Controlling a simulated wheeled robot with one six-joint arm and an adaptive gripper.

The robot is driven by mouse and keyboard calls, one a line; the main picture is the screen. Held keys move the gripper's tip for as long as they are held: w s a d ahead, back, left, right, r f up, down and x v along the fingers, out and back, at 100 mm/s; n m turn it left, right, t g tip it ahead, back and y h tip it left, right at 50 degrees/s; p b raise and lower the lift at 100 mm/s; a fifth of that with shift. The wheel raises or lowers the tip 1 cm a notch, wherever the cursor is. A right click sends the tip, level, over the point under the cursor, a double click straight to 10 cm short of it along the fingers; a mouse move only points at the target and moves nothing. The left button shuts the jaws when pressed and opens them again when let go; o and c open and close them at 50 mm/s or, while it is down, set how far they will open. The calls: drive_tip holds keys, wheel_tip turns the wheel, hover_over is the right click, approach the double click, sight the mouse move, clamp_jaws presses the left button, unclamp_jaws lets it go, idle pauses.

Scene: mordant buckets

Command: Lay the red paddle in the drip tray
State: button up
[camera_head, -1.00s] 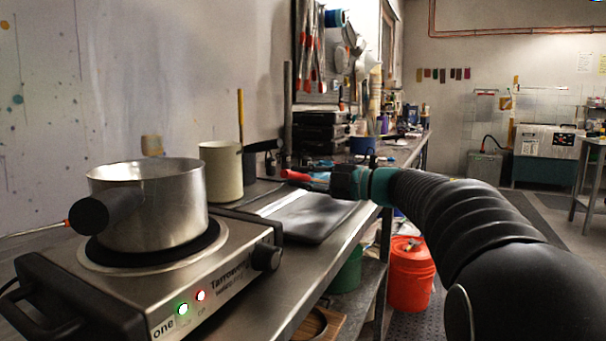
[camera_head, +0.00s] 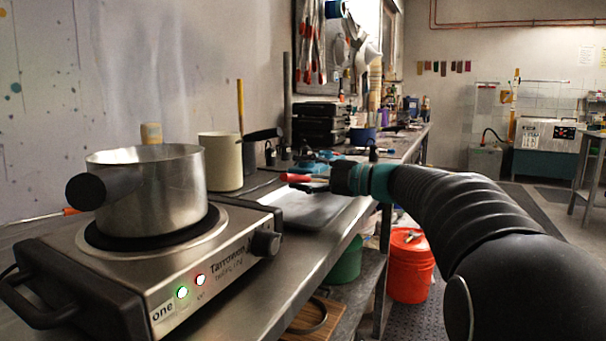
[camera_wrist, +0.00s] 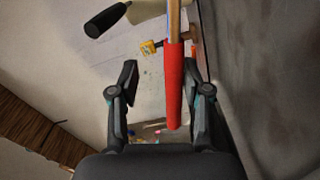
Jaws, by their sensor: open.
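My gripper (camera_wrist: 158,100) is open in the wrist view, with one finger on each side of the red paddle (camera_wrist: 174,88). Its red part lies nearer the right finger, and a wooden shaft runs out at the top edge. I cannot tell whether a finger touches it. In the head view my gripper (camera_head: 318,184) is over the bench, with a red piece (camera_head: 297,178) at its tips. The grey drip tray (camera_head: 312,211) lies flat on the bench just below and in front of it. The paddle's far end is hidden.
A steel pot (camera_head: 165,190) stands on a hotplate (camera_head: 160,270) at the left, its lights on. A cream pot (camera_head: 221,162) with a stick stands behind. An orange bucket (camera_head: 410,265) and a green bucket (camera_head: 345,262) are below the bench. Small items crowd the bench's far part.

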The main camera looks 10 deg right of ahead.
drive_tip(key=v, duration=1.2)
idle(0.4)
